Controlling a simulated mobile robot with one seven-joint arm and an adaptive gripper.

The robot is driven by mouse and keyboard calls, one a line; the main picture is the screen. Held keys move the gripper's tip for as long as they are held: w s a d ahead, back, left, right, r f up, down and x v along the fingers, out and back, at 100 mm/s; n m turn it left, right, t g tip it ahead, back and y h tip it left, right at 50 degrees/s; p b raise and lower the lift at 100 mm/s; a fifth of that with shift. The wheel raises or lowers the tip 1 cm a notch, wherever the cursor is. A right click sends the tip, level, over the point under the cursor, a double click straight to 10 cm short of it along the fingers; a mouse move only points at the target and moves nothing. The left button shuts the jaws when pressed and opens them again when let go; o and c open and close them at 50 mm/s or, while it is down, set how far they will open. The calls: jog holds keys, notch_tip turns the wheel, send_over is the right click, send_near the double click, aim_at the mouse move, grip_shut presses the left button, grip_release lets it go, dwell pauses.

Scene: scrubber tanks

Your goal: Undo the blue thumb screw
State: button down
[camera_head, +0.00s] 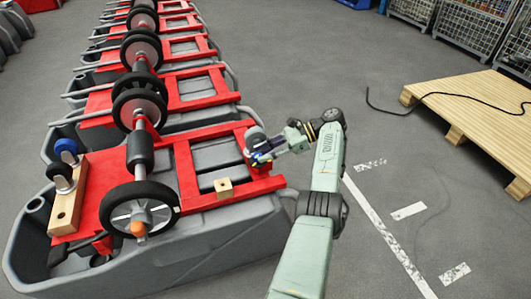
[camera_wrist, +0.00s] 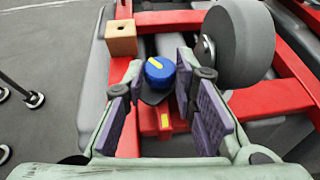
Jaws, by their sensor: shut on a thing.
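The blue thumb screw (camera_wrist: 158,71) has a round knob with a yellow stripe on top. In the wrist view it sits between the fingertips of my gripper (camera_wrist: 161,74), which is shut on it from both sides. A dark part shows just under the knob, and a red bracket with a yellow mark is below that.
A grey caster wheel (camera_wrist: 243,42) stands close to the right of my gripper. A small wooden block (camera_wrist: 121,38) with a hole sits on the frame's corner. Another blue knob (camera_head: 66,146) is at the far left.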

jog(key=c, duration=1.3)
grip_release()
jog(key=shift+s+f, duration=0.1)
jog(key=shift+f, duration=0.35)
jog(key=shift+r, duration=0.25)
jog(key=shift+r+p, duration=0.1)
jog(key=shift+p, duration=0.25)
